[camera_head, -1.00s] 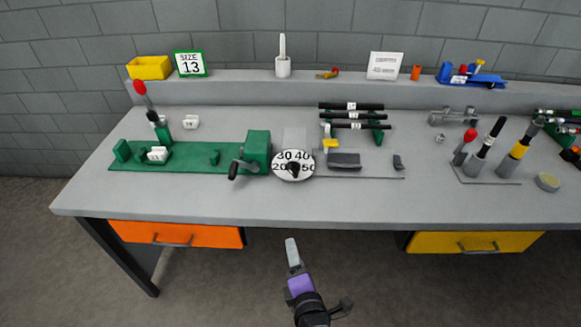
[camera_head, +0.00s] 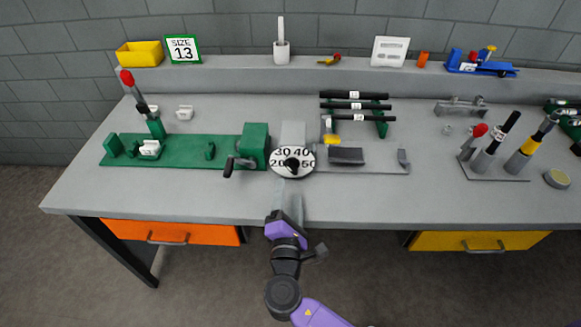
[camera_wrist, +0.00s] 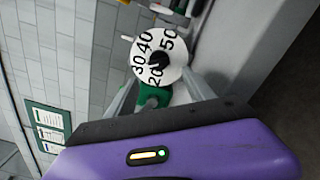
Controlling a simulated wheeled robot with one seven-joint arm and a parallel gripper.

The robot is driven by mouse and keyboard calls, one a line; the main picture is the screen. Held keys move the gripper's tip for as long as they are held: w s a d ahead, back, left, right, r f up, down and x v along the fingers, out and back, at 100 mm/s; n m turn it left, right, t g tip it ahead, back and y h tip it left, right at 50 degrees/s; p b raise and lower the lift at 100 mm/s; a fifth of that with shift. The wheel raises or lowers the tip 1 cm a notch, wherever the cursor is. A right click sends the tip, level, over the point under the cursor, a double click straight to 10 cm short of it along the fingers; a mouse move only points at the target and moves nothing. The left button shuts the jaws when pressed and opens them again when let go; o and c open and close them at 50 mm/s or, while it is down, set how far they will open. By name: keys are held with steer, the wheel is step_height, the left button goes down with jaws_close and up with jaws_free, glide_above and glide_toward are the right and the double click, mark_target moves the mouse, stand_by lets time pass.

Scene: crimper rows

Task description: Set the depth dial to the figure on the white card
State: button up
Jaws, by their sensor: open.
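The depth dial (camera_head: 293,161) is a round white face with black figures 20, 30, 40 and 50 and a black centre knob. It sits on the front of the bench, right of a green block. My gripper (camera_head: 287,200) is open and empty just in front of the dial. In the wrist view the dial (camera_wrist: 150,50) lies ahead, with my open fingers (camera_wrist: 162,80) on either side of its lower part; I cannot tell if they touch it. A white-framed card (camera_head: 391,51) stands on the back ledge, its writing too small to read. A green-edged white card (camera_head: 184,49) reads SIZE 13.
A green fixture (camera_head: 180,151) with a black crank (camera_head: 239,166) lies left of the dial. A grey cradle (camera_head: 346,155) and a rack of black rods (camera_head: 354,106) stand to the right. Upright tools (camera_head: 484,150) stand farther right. The bench's front strip (camera_head: 380,205) is clear.

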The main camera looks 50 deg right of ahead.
mark_target(292, 167)
steer(key=p+x, duration=0.1)
steer(key=x, duration=0.6)
steer(key=shift+w+d, duration=0.2)
steer(key=shift+d, duration=0.1)
jaws_close()
